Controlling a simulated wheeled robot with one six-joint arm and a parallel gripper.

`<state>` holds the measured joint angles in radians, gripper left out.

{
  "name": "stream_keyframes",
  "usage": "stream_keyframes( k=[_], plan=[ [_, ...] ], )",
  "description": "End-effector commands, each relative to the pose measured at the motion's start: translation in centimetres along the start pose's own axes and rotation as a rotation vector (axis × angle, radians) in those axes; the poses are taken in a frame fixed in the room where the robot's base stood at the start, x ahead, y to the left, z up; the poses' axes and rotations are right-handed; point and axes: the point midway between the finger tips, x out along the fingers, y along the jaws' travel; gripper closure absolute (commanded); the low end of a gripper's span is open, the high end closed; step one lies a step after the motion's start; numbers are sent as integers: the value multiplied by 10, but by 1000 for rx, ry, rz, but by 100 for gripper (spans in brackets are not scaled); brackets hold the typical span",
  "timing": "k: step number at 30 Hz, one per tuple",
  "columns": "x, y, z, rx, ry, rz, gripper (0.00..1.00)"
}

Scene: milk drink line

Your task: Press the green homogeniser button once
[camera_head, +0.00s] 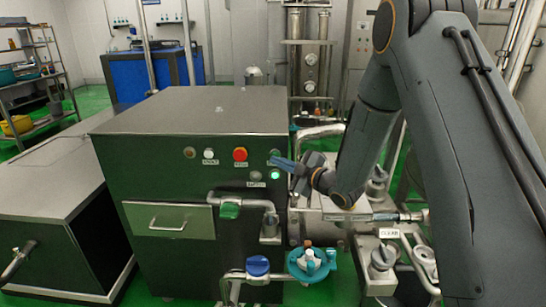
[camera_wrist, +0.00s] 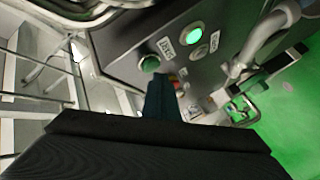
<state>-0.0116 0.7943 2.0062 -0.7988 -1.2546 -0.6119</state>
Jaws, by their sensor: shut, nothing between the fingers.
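The dark homogeniser cabinet (camera_head: 200,108) has a row of round buttons on its front panel. A green button (camera_wrist: 149,63) shows unlit in the wrist view, just past my fingertips. In the head view my fingers largely hide that spot. A brightly lit green round light (camera_head: 275,174) sits below it; it also shows in the wrist view (camera_wrist: 192,32). My gripper (camera_head: 274,160) is shut and empty, with its blue fingers pointing at the panel near the upper green button. Its fingers also show in the wrist view (camera_wrist: 160,85). I cannot tell whether they touch the button.
A red button (camera_head: 240,154) and a white button (camera_head: 208,154) are left of my fingertips. A pipe with a green-handled valve (camera_head: 229,210) projects below the panel. A blue valve knob (camera_head: 258,265) and a teal fitting (camera_head: 311,264) stand lower down.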

Motion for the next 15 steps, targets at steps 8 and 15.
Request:
stream_keyframes(
  k=[8, 15],
  plan=[
    [-4, -3, -4, 0, 1, 0, 100],
    [-6, -5, -5, 1, 0, -1, 100]
  ],
)
